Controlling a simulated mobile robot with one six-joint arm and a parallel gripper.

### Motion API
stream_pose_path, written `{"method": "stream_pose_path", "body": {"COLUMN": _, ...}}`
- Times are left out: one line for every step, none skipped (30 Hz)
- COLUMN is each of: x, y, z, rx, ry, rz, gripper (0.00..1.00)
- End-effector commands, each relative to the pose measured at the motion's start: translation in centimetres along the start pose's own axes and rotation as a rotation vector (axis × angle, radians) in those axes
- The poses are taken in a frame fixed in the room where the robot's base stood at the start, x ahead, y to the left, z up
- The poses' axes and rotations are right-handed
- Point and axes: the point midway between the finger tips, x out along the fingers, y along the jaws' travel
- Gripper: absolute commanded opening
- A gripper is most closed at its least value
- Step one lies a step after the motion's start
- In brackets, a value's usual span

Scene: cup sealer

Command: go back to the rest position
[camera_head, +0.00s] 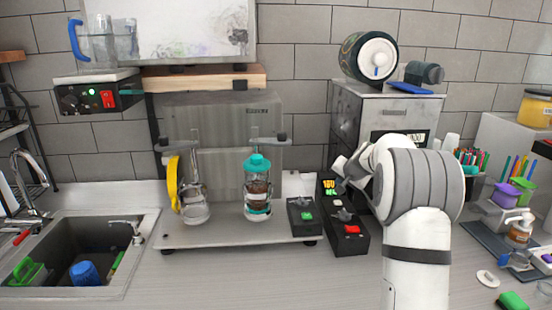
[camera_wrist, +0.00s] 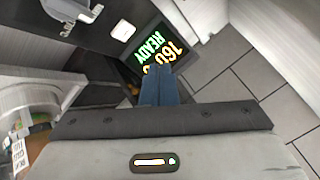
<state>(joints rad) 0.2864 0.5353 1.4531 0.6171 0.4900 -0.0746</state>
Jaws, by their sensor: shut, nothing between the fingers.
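My gripper (camera_wrist: 160,88) is shut and empty, its two blue-grey fingers together in the middle of the wrist view. Its tips lie in front of a dark display (camera_wrist: 150,50) with green "READY" and orange digits, seen turned in the picture. I cannot tell whether the tips touch it. In the head view, my arm reaches from the lower right to the left, and its wrist end is near a black control box (camera_head: 344,225) with a lit display, a grey knob and a red button. My arm hides part of the metal cabinet (camera_head: 360,110) behind it.
A grey platform (camera_head: 225,237) holds a glass vessel (camera_head: 195,200), a teal-topped vessel (camera_head: 258,190) and a small box with a green button (camera_head: 304,216). A sink (camera_head: 70,262) is at left. Cups, pens and bottles crowd the right. The front counter is mostly clear.

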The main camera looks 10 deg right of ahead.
Motion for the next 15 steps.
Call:
{"method": "stream_pose_path", "body": {"x": -1.4, "y": -0.9, "z": 0.8, "rx": -0.022, "ry": -0.012, "rz": -0.001, "gripper": 0.0}}
{"method": "stream_pose_path", "body": {"x": -2.3, "y": -1.3, "z": 1.6, "rx": -0.038, "ry": -0.024, "rz": 0.001, "gripper": 0.0}}
{"method": "stream_pose_path", "body": {"x": -3.7, "y": -1.9, "z": 2.8, "rx": -0.062, "ry": -0.043, "rz": 0.005, "gripper": 0.0}}
{"method": "stream_pose_path", "body": {"x": -4.8, "y": -2.3, "z": 3.8, "rx": -0.082, "ry": -0.057, "rz": 0.009, "gripper": 0.0}}
{"method": "stream_pose_path", "body": {"x": -6.1, "y": -2.6, "z": 4.9, "rx": -0.104, "ry": -0.075, "rz": 0.013, "gripper": 0.0}}
{"method": "stream_pose_path", "body": {"x": -7.7, "y": -3.0, "z": 6.5, "rx": -0.134, "ry": -0.097, "rz": 0.019, "gripper": 0.0}}
{"method": "stream_pose_path", "body": {"x": -8.9, "y": -3.2, "z": 7.7, "rx": -0.156, "ry": -0.115, "rz": 0.025, "gripper": 0.0}}
{"method": "stream_pose_path", "body": {"x": -10.1, "y": -3.4, "z": 8.9, "rx": -0.179, "ry": -0.131, "rz": 0.031, "gripper": 0.0}}
{"method": "stream_pose_path", "body": {"x": -11.7, "y": -3.5, "z": 10.6, "rx": -0.208, "ry": -0.155, "rz": 0.039, "gripper": 0.0}}
{"method": "stream_pose_path", "body": {"x": -12.9, "y": -3.5, "z": 11.8, "rx": -0.23, "ry": -0.17, "rz": 0.046, "gripper": 0.0}}
{"method": "stream_pose_path", "body": {"x": -14.0, "y": -3.4, "z": 13.1, "rx": -0.252, "ry": -0.187, "rz": 0.053, "gripper": 0.0}}
{"method": "stream_pose_path", "body": {"x": -15.6, "y": -3.3, "z": 14.8, "rx": -0.283, "ry": -0.207, "rz": 0.062, "gripper": 0.0}}
{"method": "stream_pose_path", "body": {"x": -16.7, "y": -3.1, "z": 16.1, "rx": -0.304, "ry": -0.223, "rz": 0.07, "gripper": 0.0}}
{"method": "stream_pose_path", "body": {"x": -17.8, "y": -2.8, "z": 17.4, "rx": -0.326, "ry": -0.239, "rz": 0.078, "gripper": 0.0}}
{"method": "stream_pose_path", "body": {"x": -19.2, "y": -2.4, "z": 19.1, "rx": -0.355, "ry": -0.259, "rz": 0.089, "gripper": 0.0}}
